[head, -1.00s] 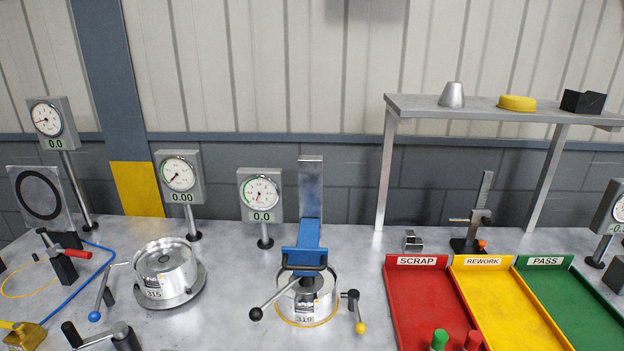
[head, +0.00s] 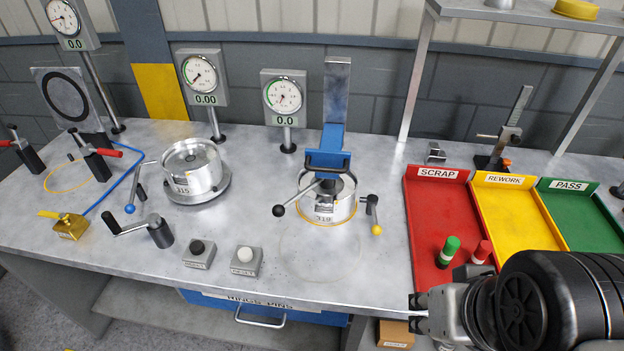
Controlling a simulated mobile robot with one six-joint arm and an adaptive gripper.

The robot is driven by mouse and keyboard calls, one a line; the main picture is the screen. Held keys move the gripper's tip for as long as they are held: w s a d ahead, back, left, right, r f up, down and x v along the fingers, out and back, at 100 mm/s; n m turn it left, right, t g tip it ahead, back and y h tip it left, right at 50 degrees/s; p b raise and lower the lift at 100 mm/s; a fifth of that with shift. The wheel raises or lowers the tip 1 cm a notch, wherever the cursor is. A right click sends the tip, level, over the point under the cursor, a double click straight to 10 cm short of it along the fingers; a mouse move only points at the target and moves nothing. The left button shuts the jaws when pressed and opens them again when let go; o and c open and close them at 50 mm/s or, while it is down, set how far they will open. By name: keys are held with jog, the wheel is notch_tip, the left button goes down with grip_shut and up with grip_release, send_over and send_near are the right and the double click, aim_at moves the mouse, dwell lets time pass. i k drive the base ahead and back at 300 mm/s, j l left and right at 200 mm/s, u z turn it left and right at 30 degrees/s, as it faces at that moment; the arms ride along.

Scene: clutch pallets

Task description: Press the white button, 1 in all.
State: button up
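The white button (head: 244,254) is a round cap on a small grey box near the front edge of the bench, in the lower middle of the head view. A similar box with a black button (head: 197,248) stands just left of it. Nothing touches the white button. My gripper (head: 419,313) is at the lower right, in front of the bench's front edge and well to the right of the white button. It points left, its two fingertips look apart, and nothing shows between them.
A clutch unit in a press (head: 328,205) stands behind and right of the buttons, another clutch (head: 192,172) behind left. A crank handle (head: 158,231) stands left. The red scrap tray (head: 430,205) with two capped cylinders lies near my arm. Bench between buttons and tray is mostly clear.

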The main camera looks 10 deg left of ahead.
aim_at(244, 255)
jog(key=u, duration=1.3)
